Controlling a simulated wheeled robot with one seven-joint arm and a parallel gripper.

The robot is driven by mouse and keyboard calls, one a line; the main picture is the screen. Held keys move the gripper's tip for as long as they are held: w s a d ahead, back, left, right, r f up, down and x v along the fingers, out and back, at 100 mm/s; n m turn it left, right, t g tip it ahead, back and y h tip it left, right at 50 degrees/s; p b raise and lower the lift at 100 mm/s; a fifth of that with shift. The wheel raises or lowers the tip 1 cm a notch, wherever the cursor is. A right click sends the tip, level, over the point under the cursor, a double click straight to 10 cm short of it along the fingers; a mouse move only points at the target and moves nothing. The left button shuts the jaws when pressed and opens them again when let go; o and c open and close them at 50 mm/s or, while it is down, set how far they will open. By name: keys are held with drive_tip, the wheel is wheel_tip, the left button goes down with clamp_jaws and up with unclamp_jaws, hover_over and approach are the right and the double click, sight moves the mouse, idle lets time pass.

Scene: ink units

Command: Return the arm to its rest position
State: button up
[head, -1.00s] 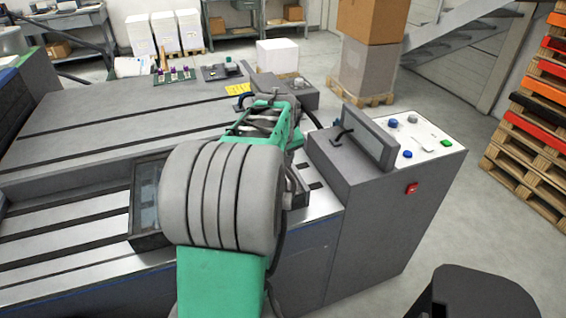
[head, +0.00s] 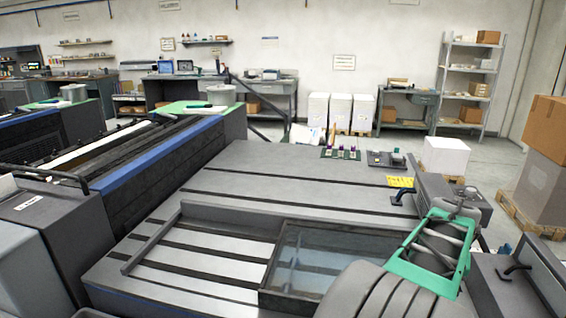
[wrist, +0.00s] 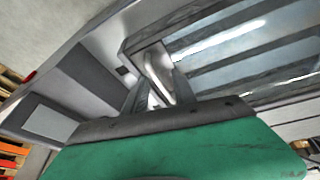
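My arm reaches in from the bottom right of the head view, over the right end of the grey machine bed (head: 275,170). Its green link (head: 435,250) and grey rounded segment are bent above the machine. The fingertips are hidden in the head view. In the wrist view my gripper (wrist: 156,95) has two dark fingers apart beyond the green housing. A pale curved piece shows between or behind them; I cannot tell if they touch it. No held object is clear.
A dark-framed tray with a glassy window (head: 318,262) lies close left of my arm. A grey console (head: 515,280) stands at the right. Small parts (head: 340,152) lie on the bed's far edge. Stacked boxes (head: 545,150) stand at the far right.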

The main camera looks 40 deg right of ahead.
drive_tip(key=w+a+f+y, duration=0.1)
drive_tip(key=a+f, duration=0.2)
drive_tip(key=a, duration=0.4)
drive_tip(key=w+a+f+y, duration=0.1)
drive_tip(key=a+f, duration=0.3)
drive_tip(key=a, duration=0.4)
drive_tip(key=w+a+r+n+p, duration=0.1)
drive_tip(key=w+a+n, duration=0.3)
drive_tip(key=a, duration=0.6)
drive_tip(key=w+a+r+n+t+y+p, duration=0.1)
drive_tip(key=w+a+r+n, duration=0.2)
drive_tip(key=w+a, duration=0.3)
drive_tip(key=w+a+r+n+t+p, duration=0.1)
drive_tip(key=w+a+n, duration=0.4)
drive_tip(key=a, duration=1)
drive_tip(key=shift+a+r+n+y, duration=0.3)
drive_tip(key=shift+a+r+y, duration=0.1)
drive_tip(key=shift+r, duration=0.45)
